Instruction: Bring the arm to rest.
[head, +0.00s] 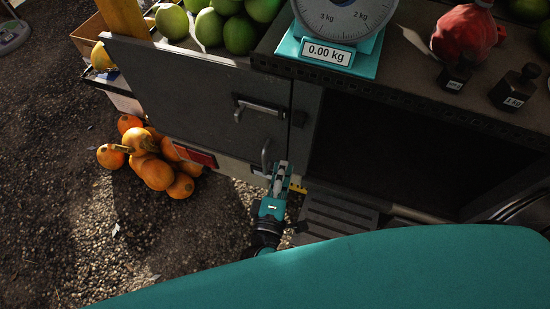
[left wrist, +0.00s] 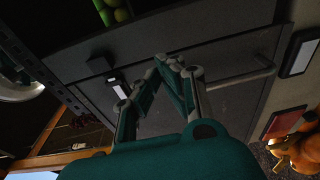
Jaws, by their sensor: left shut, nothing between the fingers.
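My left gripper (head: 281,168) shows in the head view in front of the truck's side, just below the dark grey door panel (head: 195,95). In the left wrist view its fingertips (left wrist: 170,62) are together with nothing between them. The panel carries a horizontal metal handle (head: 262,107) above the gripper. In the left wrist view a metal bar (left wrist: 238,79) lies beyond the fingers; I cannot tell whether the gripper touches it. My right gripper is in neither view.
An open dark compartment (head: 410,145) is right of the gripper, above a slatted step (head: 335,216). A scale (head: 328,52) reading 0.00 kg stands on the counter near green fruit (head: 240,34). Orange pumpkins (head: 157,174) lie piled on the gravel (head: 70,235) at left.

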